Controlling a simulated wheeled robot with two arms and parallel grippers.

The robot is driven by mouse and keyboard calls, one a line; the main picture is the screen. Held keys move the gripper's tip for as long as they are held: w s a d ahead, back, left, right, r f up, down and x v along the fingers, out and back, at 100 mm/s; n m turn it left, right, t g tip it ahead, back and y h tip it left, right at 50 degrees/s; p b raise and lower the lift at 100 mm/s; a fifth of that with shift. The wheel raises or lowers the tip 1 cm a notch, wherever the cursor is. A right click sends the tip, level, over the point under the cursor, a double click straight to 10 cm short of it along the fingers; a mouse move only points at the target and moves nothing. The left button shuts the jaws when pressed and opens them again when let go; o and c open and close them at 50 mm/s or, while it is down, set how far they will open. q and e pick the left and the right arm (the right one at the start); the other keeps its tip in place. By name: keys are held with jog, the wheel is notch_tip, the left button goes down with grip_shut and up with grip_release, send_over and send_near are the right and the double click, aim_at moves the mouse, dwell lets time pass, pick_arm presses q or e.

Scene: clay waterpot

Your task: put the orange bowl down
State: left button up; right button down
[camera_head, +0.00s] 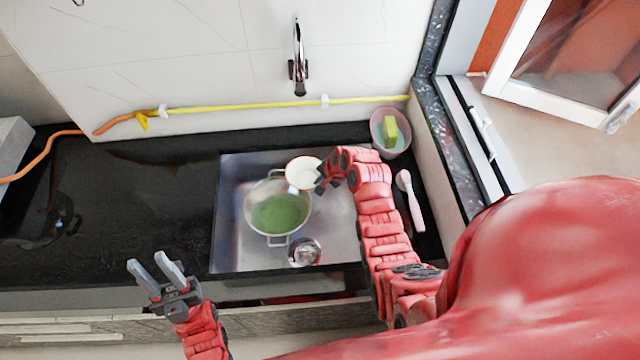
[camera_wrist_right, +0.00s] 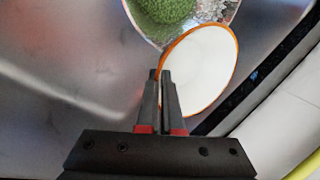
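The orange bowl (camera_head: 301,171) has a white inside and an orange rim. It is over the back of the sink, overlapping the edge of a metal pot (camera_head: 249,212). In the right wrist view, the bowl (camera_wrist_right: 205,70) is just beyond the fingertips. My right gripper (camera_head: 321,182) is closed on its near rim, and the fingers (camera_wrist_right: 162,75) are almost together there. I cannot tell whether the bowl's underside touches anything. My left gripper (camera_head: 154,269) is open and empty, in front of the counter on the left.
The pot holds something green and stands in the sink (camera_head: 229,235). A small metal cup (camera_head: 305,252) is in front of it. The left counter (camera_head: 130,200) is mostly clear.

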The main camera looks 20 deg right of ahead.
jog(key=shift+f+p, duration=0.3)
jog(key=shift+f, duration=0.8)
jog(key=shift+f, duration=0.2)
jog(key=c, duration=1.1)
grip_release()
jog(key=shift+r, duration=0.1)
